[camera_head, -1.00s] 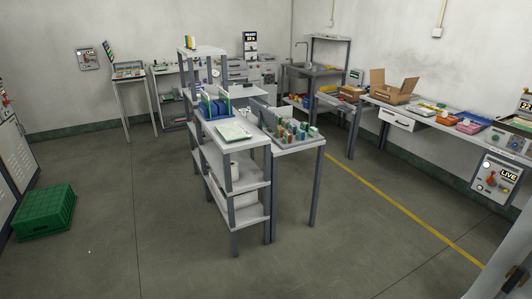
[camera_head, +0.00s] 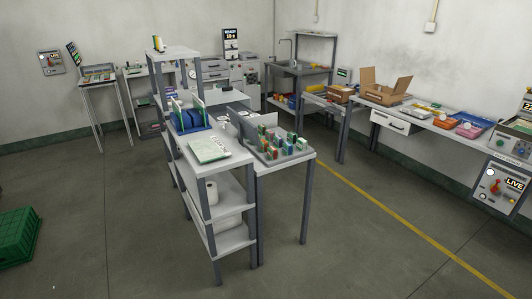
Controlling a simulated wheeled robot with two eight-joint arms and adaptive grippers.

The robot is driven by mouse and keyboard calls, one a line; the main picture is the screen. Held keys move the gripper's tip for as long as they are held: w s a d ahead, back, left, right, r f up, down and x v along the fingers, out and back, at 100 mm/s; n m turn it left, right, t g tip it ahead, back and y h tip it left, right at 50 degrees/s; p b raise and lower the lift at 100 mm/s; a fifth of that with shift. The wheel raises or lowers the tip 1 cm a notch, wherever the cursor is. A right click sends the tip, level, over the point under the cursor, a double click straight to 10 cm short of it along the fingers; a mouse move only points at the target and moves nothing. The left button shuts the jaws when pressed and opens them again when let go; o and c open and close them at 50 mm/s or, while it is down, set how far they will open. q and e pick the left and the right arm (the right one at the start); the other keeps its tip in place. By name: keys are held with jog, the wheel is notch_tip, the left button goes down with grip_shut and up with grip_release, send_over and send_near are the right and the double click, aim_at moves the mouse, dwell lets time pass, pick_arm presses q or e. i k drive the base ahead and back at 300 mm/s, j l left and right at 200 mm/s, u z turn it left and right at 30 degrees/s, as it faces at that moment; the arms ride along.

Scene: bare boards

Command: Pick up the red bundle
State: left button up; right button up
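I cannot make out a red bundle for certain. Small red, green and white upright pieces stand in a grey tray (camera_head: 290,158) on the near table, too small to tell apart. Some red items (camera_head: 291,101) show on the lower shelf of the sink bench at the back. Neither of my grippers is in view.
A shelf unit (camera_head: 222,180) with a green-and-white pad (camera_head: 208,150) and blue rack (camera_head: 190,118) stands mid-room. A green crate (camera_head: 16,238) is at left. A right-hand bench (camera_head: 415,118) holds an open cardboard box (camera_head: 385,88). The near floor is clear.

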aim_at(273, 152)
jog(key=i+j+u, duration=0.15)
jog(key=i+j, duration=0.7)
jog(key=j, duration=0.15)
jog(key=i+l+u, duration=0.15)
jog(key=i+l, duration=0.6)
jog(key=l, duration=0.15)
